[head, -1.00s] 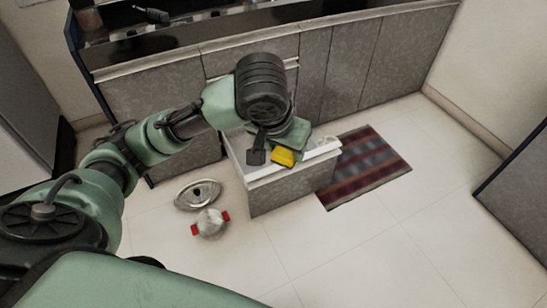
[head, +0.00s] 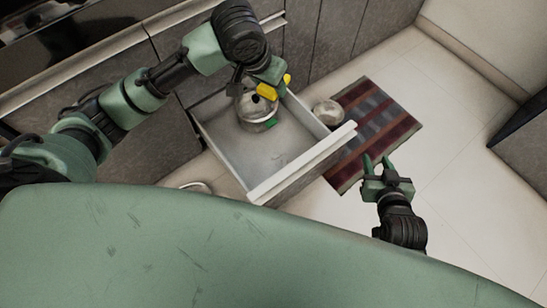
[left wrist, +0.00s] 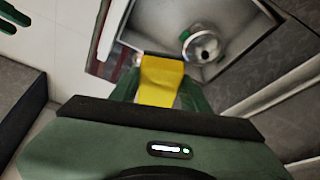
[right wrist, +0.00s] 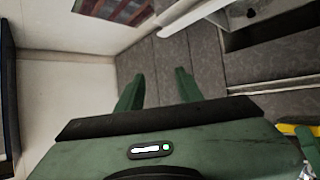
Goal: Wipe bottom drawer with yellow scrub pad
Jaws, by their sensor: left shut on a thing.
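The bottom drawer (head: 300,166) is pulled open, with its pale grey inside showing. My left gripper (head: 270,80) is over the far part of the drawer and is shut on the yellow scrub pad (head: 267,92). In the left wrist view the pad (left wrist: 161,80) sits between the fingers, with the drawer behind it. Whether the pad touches the drawer is unclear. A metal pot (head: 256,112) stands in the drawer close below the pad; it also shows in the left wrist view (left wrist: 203,46). My right gripper (head: 378,164) is open and empty, right of the drawer front.
A metal vessel (head: 328,112) stands right of the drawer, beside the striped mat (head: 382,124). A metal lid-like object (head: 194,186) shows partly at the drawer's left, above my body's edge. Cabinet fronts (head: 355,35) rise behind. The tiled floor (head: 460,140) at the right is clear.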

